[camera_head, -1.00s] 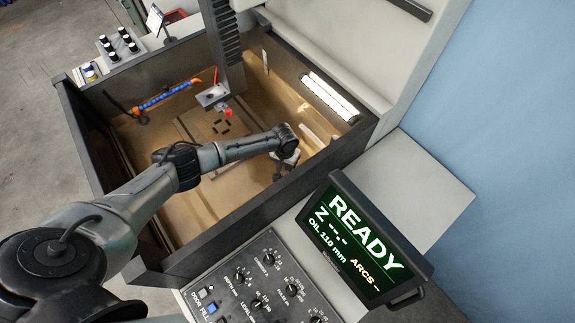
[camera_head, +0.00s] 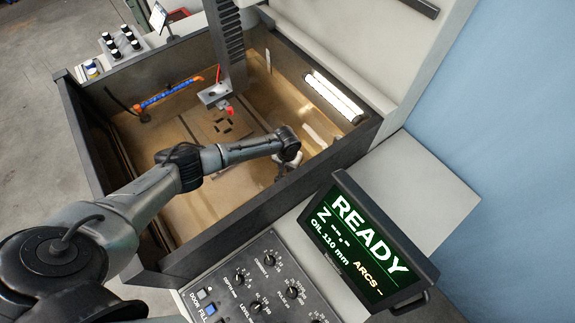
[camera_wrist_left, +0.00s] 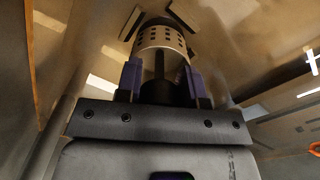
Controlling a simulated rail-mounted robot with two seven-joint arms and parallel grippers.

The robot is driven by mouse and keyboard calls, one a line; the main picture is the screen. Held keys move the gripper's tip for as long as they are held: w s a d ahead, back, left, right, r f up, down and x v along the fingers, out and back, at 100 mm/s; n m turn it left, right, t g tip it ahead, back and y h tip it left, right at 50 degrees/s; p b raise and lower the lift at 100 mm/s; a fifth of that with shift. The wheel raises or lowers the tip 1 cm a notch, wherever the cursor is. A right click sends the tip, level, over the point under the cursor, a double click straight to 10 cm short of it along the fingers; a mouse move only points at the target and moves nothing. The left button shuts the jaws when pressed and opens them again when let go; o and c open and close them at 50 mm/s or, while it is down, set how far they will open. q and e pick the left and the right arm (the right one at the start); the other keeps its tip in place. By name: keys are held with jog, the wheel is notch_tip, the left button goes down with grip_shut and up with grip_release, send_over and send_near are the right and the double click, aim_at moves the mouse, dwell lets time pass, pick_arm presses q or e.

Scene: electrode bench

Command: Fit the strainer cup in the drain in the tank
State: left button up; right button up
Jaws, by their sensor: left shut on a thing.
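The strainer cup (camera_wrist_left: 160,40), a pale cylinder with rows of dark slots, shows in the left wrist view between the fingers of my left gripper (camera_wrist_left: 160,78). The gripper is shut on it, and a dark post and base show between the purple-grey finger pads. In the head view my left gripper (camera_head: 287,160) reaches down into the tank (camera_head: 185,215) near its right front side. The cup is too small and hidden by the arm to make out there. I cannot pick out the drain in either view. My right gripper is not in view.
A vertical column with a head and red tip (camera_head: 229,111) hangs over a plate in the tank. A blue and orange hose (camera_head: 168,95) runs at the left wall. A lit lamp (camera_head: 333,98) is on the back right wall. A READY screen (camera_head: 368,235) stands in front.

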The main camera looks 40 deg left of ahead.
pick_arm(q)
jog(key=shift+p, duration=0.3)
dwell(0.6)
dwell(0.7)
jog(key=shift+f, duration=0.2)
dwell(0.4)
jog(key=shift+f, duration=0.25)
jog(key=shift+f+b, duration=0.5)
jog(key=shift+f, duration=0.2)
